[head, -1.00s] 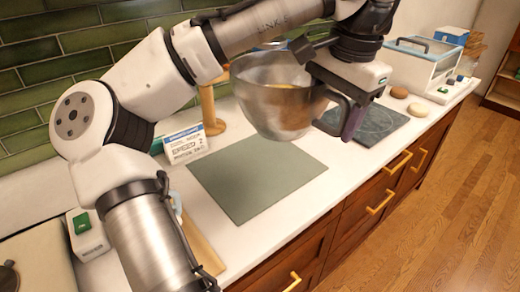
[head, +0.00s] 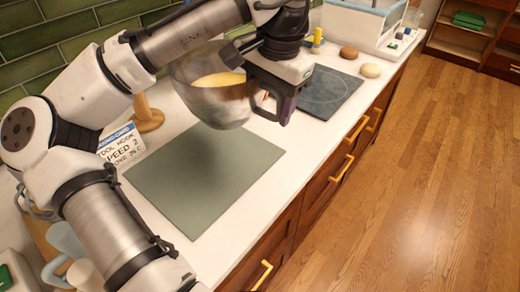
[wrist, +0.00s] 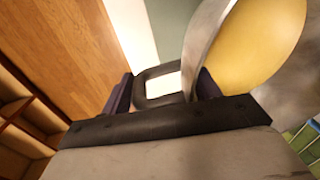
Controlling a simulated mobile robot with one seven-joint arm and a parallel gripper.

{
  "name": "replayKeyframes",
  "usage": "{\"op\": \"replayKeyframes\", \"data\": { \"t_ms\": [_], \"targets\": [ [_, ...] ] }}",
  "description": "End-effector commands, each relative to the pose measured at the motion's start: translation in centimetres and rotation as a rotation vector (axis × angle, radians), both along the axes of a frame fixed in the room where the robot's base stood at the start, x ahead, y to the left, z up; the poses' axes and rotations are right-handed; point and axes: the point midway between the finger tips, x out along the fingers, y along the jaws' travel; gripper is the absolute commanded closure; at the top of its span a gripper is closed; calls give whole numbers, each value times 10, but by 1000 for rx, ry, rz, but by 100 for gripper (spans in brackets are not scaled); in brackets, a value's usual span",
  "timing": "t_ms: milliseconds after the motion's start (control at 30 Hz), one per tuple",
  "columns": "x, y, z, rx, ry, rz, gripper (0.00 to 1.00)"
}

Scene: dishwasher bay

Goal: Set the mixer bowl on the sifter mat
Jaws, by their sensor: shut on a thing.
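The mixer bowl (head: 215,103) is a shiny steel bowl with yellow contents and a dark loop handle. It is in the air above the back right part of the sifter mat. My gripper (head: 272,105) is shut on the bowl's handle, to the right of the bowl. The wrist view shows the dark handle (wrist: 157,72) between the fingers (wrist: 162,95) and the bowl's yellow contents (wrist: 262,40) beyond. The sifter mat (head: 200,180), a flat grey-green rectangle, lies bare on the white counter. The bowl hides a little of its back edge.
A dark square plate (head: 325,92) lies right of the mat, with a brown round (head: 348,53) and a pale round (head: 370,70) behind it. A printed card (head: 122,145) and a wooden stand (head: 147,116) are at the mat's back left. The counter's front edge (head: 270,222) runs close by the mat.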

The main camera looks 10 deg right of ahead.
Motion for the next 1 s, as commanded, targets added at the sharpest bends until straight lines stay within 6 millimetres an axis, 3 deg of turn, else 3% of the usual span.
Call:
{"op": "replayKeyframes", "data": {
  "t_ms": [333,800,1000],
  "targets": [
    [-1,1,-73,3,-2,1,100],
    [0,1,-119,2,-2,2,100],
    [0,1,-126,1,-3,2,100]
  ]
}}
